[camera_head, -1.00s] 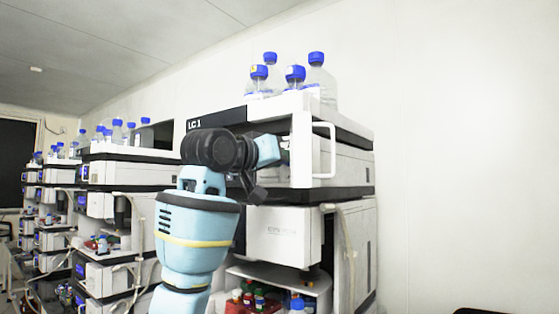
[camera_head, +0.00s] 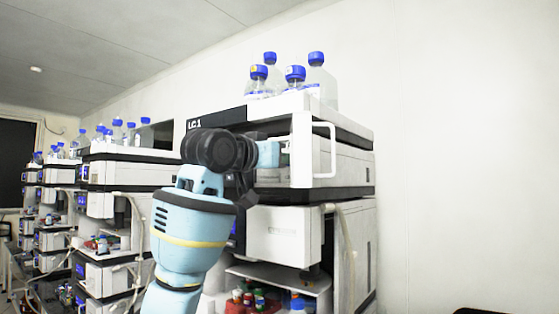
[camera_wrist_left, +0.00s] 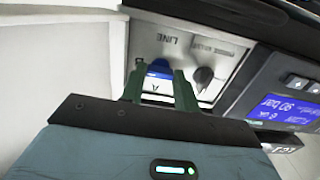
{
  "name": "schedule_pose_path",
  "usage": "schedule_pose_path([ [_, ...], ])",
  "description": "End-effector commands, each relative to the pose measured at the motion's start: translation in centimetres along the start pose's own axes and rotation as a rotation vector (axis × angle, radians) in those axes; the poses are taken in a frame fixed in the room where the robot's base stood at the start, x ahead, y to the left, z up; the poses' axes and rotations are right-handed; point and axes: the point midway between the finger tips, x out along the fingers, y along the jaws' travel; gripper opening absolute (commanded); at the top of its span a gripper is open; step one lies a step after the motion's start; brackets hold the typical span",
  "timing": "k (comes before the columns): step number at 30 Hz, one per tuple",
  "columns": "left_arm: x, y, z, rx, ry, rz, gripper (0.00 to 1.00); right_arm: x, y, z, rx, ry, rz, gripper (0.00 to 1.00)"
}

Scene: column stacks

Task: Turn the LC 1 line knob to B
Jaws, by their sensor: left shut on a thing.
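The LC 1 stack (camera_head: 195,124) stands right of centre in the head view. My left gripper (camera_head: 284,148) is at its upper front, its fingertips hard to make out there. In the left wrist view my left gripper (camera_wrist_left: 158,84) has its two green fingers on either side of the blue line knob (camera_wrist_left: 158,69), shut on it. The upside-down LINE label (camera_wrist_left: 176,42) is just beyond the knob. A letter A (camera_wrist_left: 155,88) shows between the fingers. The knob's exact pointing direction and the B mark cannot be made out. My right gripper is not in view.
A dark round knob (camera_wrist_left: 203,76) sits close to the right of the fingers. A blue pressure display (camera_wrist_left: 285,108) is further right. A white door handle (camera_head: 331,150) juts from the stack. Bottles with blue caps (camera_head: 295,76) stand on top.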

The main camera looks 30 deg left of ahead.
Motion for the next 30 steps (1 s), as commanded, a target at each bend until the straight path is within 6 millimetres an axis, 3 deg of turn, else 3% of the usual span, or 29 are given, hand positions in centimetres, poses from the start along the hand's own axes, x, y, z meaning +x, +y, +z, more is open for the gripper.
schedule_pose_path([
  [1, -0.02, 0.00, -0.03, 0.002, 0.001, -0.001, 0.08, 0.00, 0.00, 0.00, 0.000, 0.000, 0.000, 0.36],
  [2, -0.02, 0.00, -0.02, 0.002, 0.001, -0.001, 0.35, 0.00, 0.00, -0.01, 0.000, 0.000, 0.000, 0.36],
  [6, 0.00, 0.06, -0.02, 0.002, 0.000, 0.001, 0.53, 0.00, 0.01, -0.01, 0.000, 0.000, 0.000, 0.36],
  [30, 0.10, 0.17, 0.11, -0.001, -0.002, 0.003, 0.53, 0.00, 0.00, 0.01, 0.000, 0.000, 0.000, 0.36],
])
